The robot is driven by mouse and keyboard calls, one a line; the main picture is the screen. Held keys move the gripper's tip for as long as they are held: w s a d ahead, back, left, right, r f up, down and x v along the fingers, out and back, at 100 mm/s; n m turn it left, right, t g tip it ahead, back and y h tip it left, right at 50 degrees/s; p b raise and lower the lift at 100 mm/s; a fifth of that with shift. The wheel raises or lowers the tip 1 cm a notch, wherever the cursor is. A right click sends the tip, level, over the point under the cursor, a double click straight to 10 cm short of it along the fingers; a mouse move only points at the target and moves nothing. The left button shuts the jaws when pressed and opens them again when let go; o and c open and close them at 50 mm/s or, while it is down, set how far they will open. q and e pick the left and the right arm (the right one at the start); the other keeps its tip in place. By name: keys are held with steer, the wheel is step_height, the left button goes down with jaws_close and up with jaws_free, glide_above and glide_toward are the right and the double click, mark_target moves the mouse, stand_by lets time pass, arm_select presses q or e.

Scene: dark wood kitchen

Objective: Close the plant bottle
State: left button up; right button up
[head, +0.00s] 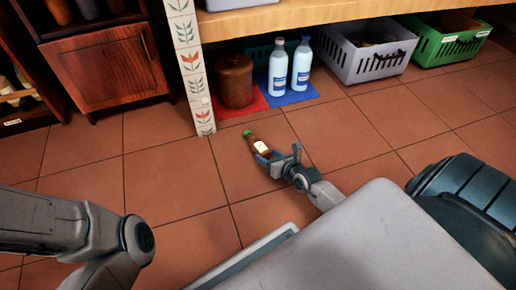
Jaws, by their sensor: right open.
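A small brown bottle (255,142) with a white label and a green top (246,133) is in the middle of the head view, above or on the tiled floor. Its green end points up and left. My right gripper (272,159) is open at the bottle's lower end, with its fingers beside the bottle. I cannot tell whether the fingers touch it. The bottle's bottom is partly hidden by the gripper. I cannot tell whether the green top is fully seated. My left arm comes in from the left, but its gripper is out of view.
Two pale blue bottles (290,66) stand on a blue mat (300,97) under a wooden counter (270,18). A brown jar (235,80) stands on a red mat (257,104). A grey crate (365,62) and a green crate (445,43) are to the right. A tiled post (190,60) stands left of the jar.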

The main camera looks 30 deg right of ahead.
mark_target(261, 150)
steer(key=b+x, duration=0.3)
steer(key=shift+w+r, duration=0.1)
steer(key=shift+w, duration=0.2)
steer(key=shift+w+b, duration=0.55)
steer(key=shift+w, duration=0.15)
steer(key=c, duration=0.8)
